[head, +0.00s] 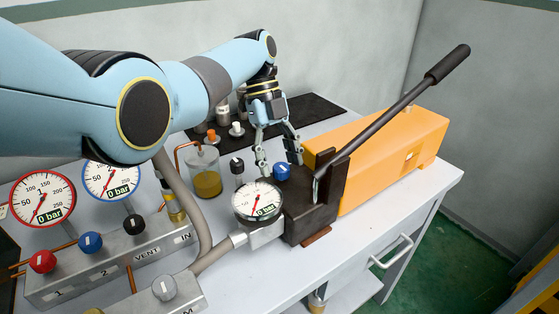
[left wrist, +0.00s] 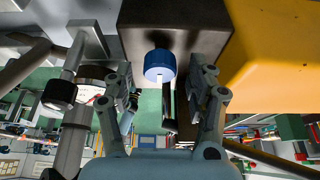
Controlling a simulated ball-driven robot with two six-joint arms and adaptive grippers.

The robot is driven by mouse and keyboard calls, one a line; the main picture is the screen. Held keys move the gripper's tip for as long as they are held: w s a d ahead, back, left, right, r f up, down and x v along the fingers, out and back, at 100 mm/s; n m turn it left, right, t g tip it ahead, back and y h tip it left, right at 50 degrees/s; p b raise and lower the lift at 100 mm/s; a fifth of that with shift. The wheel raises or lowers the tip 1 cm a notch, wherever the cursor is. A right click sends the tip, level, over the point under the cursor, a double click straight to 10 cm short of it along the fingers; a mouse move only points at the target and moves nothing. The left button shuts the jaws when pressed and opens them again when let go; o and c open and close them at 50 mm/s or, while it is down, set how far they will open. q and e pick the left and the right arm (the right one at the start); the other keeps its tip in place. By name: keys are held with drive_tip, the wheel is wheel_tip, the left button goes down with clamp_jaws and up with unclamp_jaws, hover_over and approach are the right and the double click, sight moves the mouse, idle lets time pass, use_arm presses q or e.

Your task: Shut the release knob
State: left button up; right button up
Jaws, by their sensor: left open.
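The blue knob (head: 282,172) sits on the dark block of the orange hand pump, just behind the round gauge. I take it to be the release knob, though I cannot read a label on it. My left gripper (head: 280,157) points down above this knob with its fingers spread and nothing held. In the left wrist view the blue knob (left wrist: 160,66) lies near the centre, between the open fingers (left wrist: 166,92) and apart from both. How far the knob is turned cannot be told. My right gripper is out of view.
The pump's long lever (head: 385,115) rises to the right over the orange tank (head: 395,160). A gauge (head: 257,201), a black knob (head: 237,166) and an oil jar (head: 206,175) stand close by. A manifold (head: 110,262) with red, blue and black knobs is at the left.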

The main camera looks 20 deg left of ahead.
use_arm(q)
drive_tip(key=v, duration=1.1)
drive_tip(key=shift+r, duration=0.2)
